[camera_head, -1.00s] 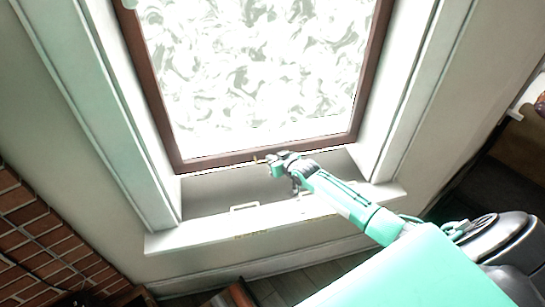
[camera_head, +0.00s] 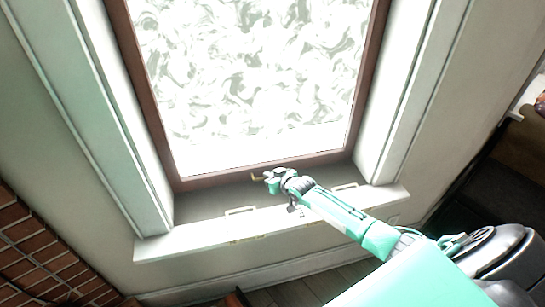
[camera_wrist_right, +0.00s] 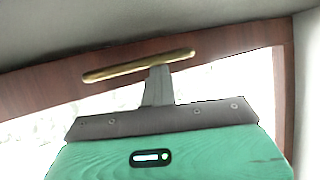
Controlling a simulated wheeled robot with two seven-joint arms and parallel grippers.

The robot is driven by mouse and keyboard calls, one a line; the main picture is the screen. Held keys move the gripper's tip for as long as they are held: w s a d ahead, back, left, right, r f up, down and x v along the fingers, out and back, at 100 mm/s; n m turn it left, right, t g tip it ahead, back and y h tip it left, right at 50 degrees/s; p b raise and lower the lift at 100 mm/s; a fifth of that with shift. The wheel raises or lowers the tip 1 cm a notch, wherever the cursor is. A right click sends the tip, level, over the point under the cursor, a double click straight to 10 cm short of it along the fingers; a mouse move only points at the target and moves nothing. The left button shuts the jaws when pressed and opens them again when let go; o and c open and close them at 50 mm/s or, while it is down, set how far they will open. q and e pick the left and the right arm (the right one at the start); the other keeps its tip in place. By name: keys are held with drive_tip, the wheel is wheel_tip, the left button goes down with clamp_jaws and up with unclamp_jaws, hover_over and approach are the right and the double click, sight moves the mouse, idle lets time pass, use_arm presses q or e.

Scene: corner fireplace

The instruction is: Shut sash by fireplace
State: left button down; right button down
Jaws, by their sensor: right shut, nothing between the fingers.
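The sash (camera_head: 250,166) is a brown frame around bright patterned glass. A grey opening shows between its bottom rail and the pale sill (camera_head: 190,243), so it is not fully down. A small gold handle (camera_head: 257,177) is on the bottom rail; it shows as a slanted gold bar in the right wrist view (camera_wrist_right: 110,73). My right gripper (camera_head: 268,177) is at the handle, fingers shut with nothing between them. In the wrist view the fingertips (camera_wrist_right: 159,68) overlap the bar's lower edge; I cannot tell whether they touch. My left gripper is out of view.
Two pale handles stand near the sill, one at left (camera_head: 240,211) and one at right (camera_head: 346,187). Pale window casing (camera_head: 118,150) flanks the sash. Brick (camera_head: 35,245) is at lower left. Dark furniture (camera_head: 505,165) is at right.

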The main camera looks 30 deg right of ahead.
drive_tip(key=s+d+r+p, duration=0.1)
drive_tip(key=s+r+p, duration=0.1)
drive_tip(key=s+r, duration=0.6)
drive_tip(key=shift+d, duration=0.3)
